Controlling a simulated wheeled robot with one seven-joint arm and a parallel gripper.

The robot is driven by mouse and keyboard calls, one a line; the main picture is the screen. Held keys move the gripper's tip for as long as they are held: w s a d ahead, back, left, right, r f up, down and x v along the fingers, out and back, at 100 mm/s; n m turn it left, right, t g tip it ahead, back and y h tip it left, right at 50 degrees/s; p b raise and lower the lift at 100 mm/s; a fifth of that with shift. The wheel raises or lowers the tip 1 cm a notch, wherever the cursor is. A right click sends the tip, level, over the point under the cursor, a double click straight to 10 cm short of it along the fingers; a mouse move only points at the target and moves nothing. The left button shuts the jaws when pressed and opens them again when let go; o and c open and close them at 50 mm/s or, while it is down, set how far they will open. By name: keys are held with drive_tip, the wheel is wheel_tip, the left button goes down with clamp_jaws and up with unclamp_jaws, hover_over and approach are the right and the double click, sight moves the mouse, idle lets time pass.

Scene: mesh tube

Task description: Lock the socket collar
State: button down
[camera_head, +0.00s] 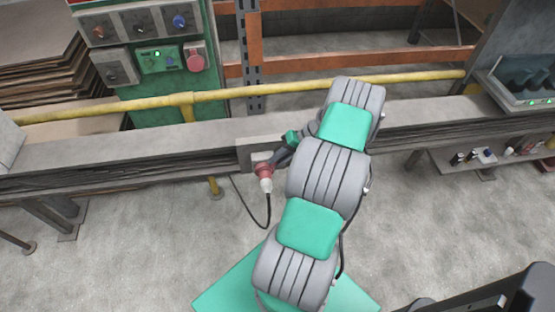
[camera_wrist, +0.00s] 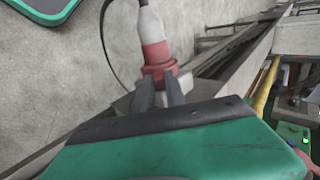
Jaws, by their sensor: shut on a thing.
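A red collar (camera_head: 265,170) joins a white plug body (camera_head: 266,185) with a black cable to a grey socket box on the front of the bench beam. In the wrist view the red collar (camera_wrist: 158,62) sits between the tips of my gripper (camera_wrist: 158,82), with the white plug body (camera_wrist: 151,24) beyond it. My gripper is shut on the collar. In the head view my gripper (camera_head: 275,162) is small and partly hidden by my arm. The socket face behind the collar is mostly hidden, so I cannot tell how the collar is turned.
The black cable (camera_head: 249,207) hangs below the plug in a loop to the floor. A yellow pipe (camera_head: 250,92) runs above the beam (camera_head: 130,150). A control panel (camera_head: 150,40) stands at the back left. A grey case (camera_head: 525,80) sits at the right.

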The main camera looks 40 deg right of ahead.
drive_tip(key=shift+f, duration=0.1)
drive_tip(key=shift+d+f+b, duration=0.1)
drive_tip(key=shift+f+b, duration=0.1)
drive_tip(key=shift+b, duration=0.15)
drive_tip(key=shift+s+d+t+y+b, duration=0.15)
drive_tip(key=shift+t+y+b, duration=0.25)
drive_tip(key=shift+y+b, duration=0.15)
drive_tip(key=c, duration=1.4)
unclamp_jaws()
drive_tip(key=shift+o, duration=0.2)
drive_tip(key=v, duration=0.7)
drive_tip(key=shift+s+d+r, duration=0.15)
drive_tip(key=shift+d+r, duration=0.1)
drive_tip(key=shift+d, duration=0.1)
